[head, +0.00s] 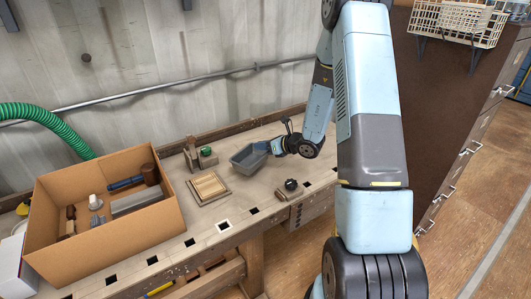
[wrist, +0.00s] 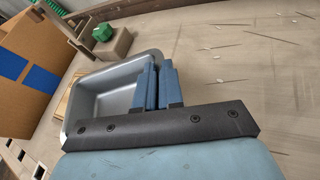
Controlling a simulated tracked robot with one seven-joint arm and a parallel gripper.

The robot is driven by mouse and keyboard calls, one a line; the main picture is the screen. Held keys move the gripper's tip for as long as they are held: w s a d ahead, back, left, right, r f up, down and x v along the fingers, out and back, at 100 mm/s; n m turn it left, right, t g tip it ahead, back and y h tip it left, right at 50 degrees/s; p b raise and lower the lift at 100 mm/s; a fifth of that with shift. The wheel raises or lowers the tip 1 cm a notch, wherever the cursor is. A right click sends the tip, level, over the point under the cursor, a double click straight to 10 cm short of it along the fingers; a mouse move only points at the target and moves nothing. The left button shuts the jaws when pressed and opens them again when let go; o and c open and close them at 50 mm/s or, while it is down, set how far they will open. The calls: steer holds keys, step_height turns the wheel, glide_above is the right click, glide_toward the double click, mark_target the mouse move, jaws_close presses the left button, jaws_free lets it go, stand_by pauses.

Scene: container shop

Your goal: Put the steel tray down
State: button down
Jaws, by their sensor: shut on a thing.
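The steel tray (head: 243,165) is a small grey, deep, rectangular tray over the wooden workbench (head: 239,207) in the head view. In the wrist view the tray (wrist: 117,88) lies left of and behind the blue fingers, its inside visible and empty. My gripper (head: 265,147) is at the tray's right end in the head view. In the wrist view my gripper (wrist: 158,84) has its two blue fingers close together, shut on the tray's right wall. The tray looks close to the bench top; I cannot tell whether it touches.
A slatted wooden piece (head: 208,187) sits left of the tray, and a wooden block with a green knob (head: 206,151) stands behind it. A cardboard box (head: 118,243) of parts fills the bench's left. A dark knob (head: 291,184) is near the front edge.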

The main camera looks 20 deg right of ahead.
mark_target(262, 152)
steer(key=shift+w+f, duration=0.2)
steer(key=shift+f, duration=0.05)
steer(key=shift+w+f, duration=0.1)
steer(key=shift+f, duration=1.45)
steer(key=c, duration=1.3)
jaws_free()
steer(key=shift+o, duration=0.2)
